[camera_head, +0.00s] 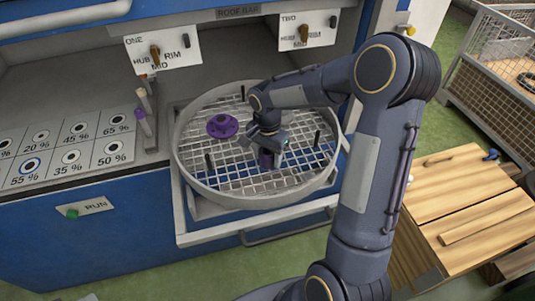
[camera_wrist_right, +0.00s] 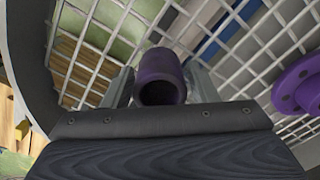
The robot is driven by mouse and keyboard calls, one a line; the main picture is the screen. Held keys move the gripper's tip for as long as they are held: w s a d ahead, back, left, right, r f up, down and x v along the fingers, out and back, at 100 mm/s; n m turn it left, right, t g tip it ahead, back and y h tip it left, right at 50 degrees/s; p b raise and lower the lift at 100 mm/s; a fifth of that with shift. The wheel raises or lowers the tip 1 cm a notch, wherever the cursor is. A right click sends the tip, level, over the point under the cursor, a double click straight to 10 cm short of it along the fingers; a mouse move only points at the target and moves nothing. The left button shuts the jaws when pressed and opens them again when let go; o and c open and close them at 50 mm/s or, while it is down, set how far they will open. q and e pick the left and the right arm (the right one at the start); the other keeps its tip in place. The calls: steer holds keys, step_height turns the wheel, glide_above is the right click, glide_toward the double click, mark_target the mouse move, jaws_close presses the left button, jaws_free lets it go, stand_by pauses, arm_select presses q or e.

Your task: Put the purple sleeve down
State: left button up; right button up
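The purple sleeve (camera_head: 266,159) is a short hollow tube, seen under my right gripper (camera_head: 268,146) over the round wire-grid turntable (camera_head: 196,178). In the right wrist view the sleeve (camera_wrist_right: 161,66) sits between the two grey fingers of the right gripper (camera_wrist_right: 161,88), its open end facing the camera. The fingers are against its sides. Whether its far end touches the grid is hidden. A purple flanged piece (camera_head: 222,126) lies on the grid to the left; it also shows at the right in the wrist view (camera_wrist_right: 300,88). My left gripper is out of view.
Several black pegs, one at the right (camera_head: 317,138), stand up from the grid. The turntable has a raised grey rim. A panel with percentage marks (camera_head: 68,152) lies left, with a purple-ended rod (camera_head: 144,121) beside it. A wooden crate (camera_head: 465,205) stands right.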

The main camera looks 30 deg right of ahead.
steer(key=shift+o, duration=1)
steer(key=shift+r, duration=0.25)
step_height(320, 180, up, 10)
steer(key=s+a+r+n+t+y, duration=0.2)
steer(key=s+r+n, duration=0.3)
steer(key=s, duration=0.7)
steer(key=s+a+f+n+t+y, duration=0.1)
steer(key=s+a+n, duration=0.1)
steer(key=s, duration=0.3)
steer(key=s+a+f+n+t, duration=0.2)
steer(key=s+a+n, duration=0.1)
steer(key=s+n, duration=0.1)
steer(key=shift+s+a+f+t+y, duration=0.2)
steer(key=shift+s+t+y, duration=0.15)
steer(key=shift+s, duration=0.35)
steer(key=shift+r, duration=0.1)
